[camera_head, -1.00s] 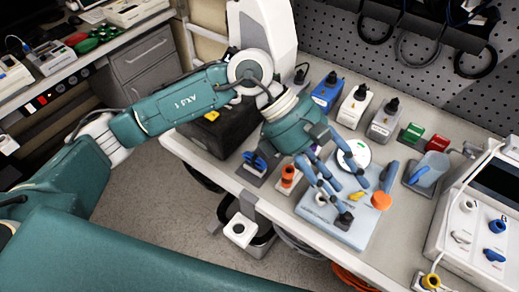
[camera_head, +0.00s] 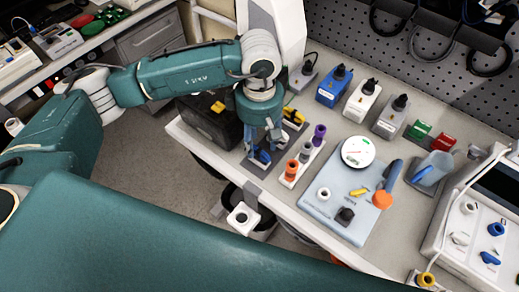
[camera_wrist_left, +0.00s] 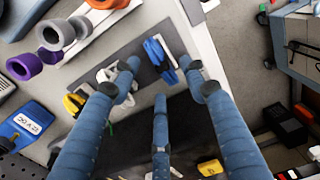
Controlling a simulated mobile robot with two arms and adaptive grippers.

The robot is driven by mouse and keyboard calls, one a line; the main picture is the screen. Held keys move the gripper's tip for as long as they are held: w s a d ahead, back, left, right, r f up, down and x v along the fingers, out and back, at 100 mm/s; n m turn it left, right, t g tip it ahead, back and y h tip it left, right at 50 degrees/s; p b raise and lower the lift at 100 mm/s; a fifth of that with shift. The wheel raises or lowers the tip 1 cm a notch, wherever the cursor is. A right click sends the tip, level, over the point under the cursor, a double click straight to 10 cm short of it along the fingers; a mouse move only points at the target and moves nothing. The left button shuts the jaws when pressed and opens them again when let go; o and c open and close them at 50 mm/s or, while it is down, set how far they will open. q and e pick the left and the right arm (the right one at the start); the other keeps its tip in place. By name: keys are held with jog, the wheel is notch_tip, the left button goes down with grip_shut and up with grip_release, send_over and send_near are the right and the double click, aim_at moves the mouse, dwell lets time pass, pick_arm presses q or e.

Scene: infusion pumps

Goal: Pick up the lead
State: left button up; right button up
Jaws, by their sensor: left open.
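Several clip-like leads sit on a dark grey holder (camera_wrist_left: 119,57): a blue one (camera_wrist_left: 158,52), a white one (camera_wrist_left: 110,76) and a yellow one (camera_wrist_left: 75,103) in the left wrist view. I cannot tell which is the lead meant. In the head view the blue one (camera_head: 260,157) and the yellow one (camera_head: 293,115) show beside my left gripper (camera_head: 262,146), which partly hides the holder. My left gripper (camera_wrist_left: 161,78) is open and empty, its three fingers pointing down over the holder near the blue and white leads. My right gripper is not in view.
A white rack with orange, grey and purple rings (camera_head: 319,135) stands right of the holder. A pale blue device (camera_head: 318,211) with a round dial lies further right. A black box (camera_head: 205,125) stands left, near the bench edge. Pump units (camera_head: 334,87) line the back.

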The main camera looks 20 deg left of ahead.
aim_at(260, 148)
pick_arm(q)
jog(key=shift+s+d+f+p, duration=0.15)
jog(key=shift+f+p, duration=0.3)
jog(key=shift+f, duration=1.3)
grip_shut()
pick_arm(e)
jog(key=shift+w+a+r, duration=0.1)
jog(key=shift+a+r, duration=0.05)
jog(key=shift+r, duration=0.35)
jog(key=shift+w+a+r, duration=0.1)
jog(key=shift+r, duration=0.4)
pick_arm(q)
jog(key=shift+r, duration=0.15)
